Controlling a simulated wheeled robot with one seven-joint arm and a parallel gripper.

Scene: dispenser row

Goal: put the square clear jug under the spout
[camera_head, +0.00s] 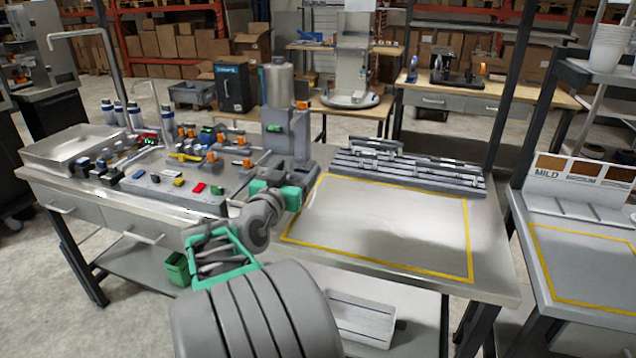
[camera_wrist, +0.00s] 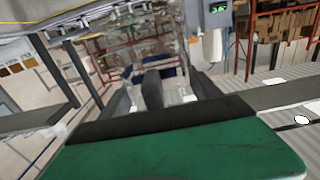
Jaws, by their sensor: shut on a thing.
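In the wrist view, a see-through, clear-walled shape, which I take to be the square clear jug (camera_wrist: 143,48), shows beyond the green and black body of my gripper. My gripper (camera_wrist: 155,92) is shut on it; its dark fingers show at the jug's near side. Its outline is faint against the shelves, so I cannot tell its tilt or contents. In the head view my arm reaches over the near edge of the grey bench; the fingers and jug cannot be made out there. I cannot tell for certain which fitting is the spout.
The grey bench has a yellow-outlined bare area (camera_head: 380,225). Slatted grey trays (camera_head: 410,170) lie behind it. Valves, small bottles and a sink (camera_head: 70,148) crowd its left side. Another bench (camera_head: 590,265) stands at right. A white fitting (camera_wrist: 213,45) is near the jug in the wrist view.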

